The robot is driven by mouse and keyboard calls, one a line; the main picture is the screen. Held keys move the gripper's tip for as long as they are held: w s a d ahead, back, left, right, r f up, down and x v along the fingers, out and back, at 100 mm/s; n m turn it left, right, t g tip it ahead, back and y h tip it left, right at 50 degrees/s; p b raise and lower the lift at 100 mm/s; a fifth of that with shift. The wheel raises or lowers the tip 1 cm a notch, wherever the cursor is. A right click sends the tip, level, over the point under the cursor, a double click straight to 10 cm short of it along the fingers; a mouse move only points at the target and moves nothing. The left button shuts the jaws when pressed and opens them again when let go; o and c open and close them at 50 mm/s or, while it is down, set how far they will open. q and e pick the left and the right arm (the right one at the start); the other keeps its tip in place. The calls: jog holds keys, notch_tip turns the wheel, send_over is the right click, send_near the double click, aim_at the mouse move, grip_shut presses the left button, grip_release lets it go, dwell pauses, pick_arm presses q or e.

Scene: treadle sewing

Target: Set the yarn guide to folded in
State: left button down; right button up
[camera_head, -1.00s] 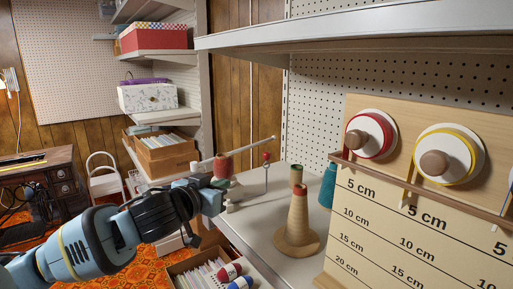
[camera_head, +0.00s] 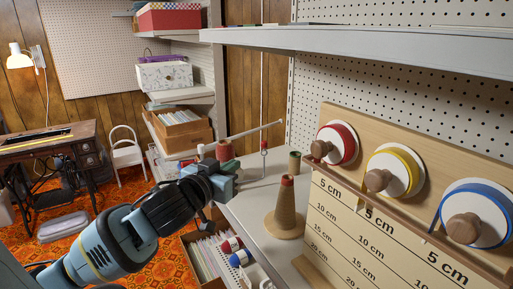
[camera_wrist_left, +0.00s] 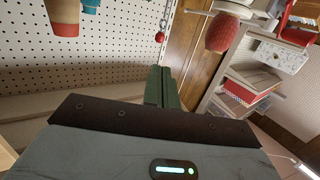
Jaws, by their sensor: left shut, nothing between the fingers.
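The yarn guide appears to be the long pale rod (camera_head: 252,130) reaching out above the shelf beside a red yarn cone (camera_head: 224,150). Its near end is beside the cone and its far end sticks out to the right. My left gripper (camera_head: 229,168) is just below the rod, in front of the cone, and its fingers are shut and empty. In the left wrist view the closed green fingers (camera_wrist_left: 161,88) point toward the shelf, apart from the red yarn (camera_wrist_left: 223,32). Whether the gripper touches the guide cannot be told. My right gripper is out of view.
A wooden board with red, yellow and blue discs (camera_head: 400,172) is on the right. A box of cards (camera_head: 203,262) is below. A sewing table (camera_head: 75,146) stands at left.

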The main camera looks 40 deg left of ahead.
pick_arm(q)
send_near(262, 144)
jog(key=w, duration=0.4)
jog(key=shift+w+a+f+p, duration=0.15)
jog(key=shift+w+a+p, duration=0.05)
jog(key=shift+w+p, duration=0.2)
jog(key=shift+w+a+f, duration=0.15)
jog(key=shift+w, duration=0.8)
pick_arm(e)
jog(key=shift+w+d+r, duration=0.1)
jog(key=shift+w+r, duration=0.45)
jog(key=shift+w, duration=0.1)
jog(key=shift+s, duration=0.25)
pick_arm(q)
jog(key=n+y, duration=0.1)
jog(key=w+a+n+y, duration=0.1)
jog(key=y, duration=0.1)
jog(key=n+g+y, duration=0.1)
jog(key=shift+w+a, duration=0.25)
jog(key=shift+w, duration=0.1)
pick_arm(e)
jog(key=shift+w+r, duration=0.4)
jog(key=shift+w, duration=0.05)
pick_arm(q)
jog(key=shift+s+f+p, duration=0.1)
jog(key=shift+p, duration=0.2)
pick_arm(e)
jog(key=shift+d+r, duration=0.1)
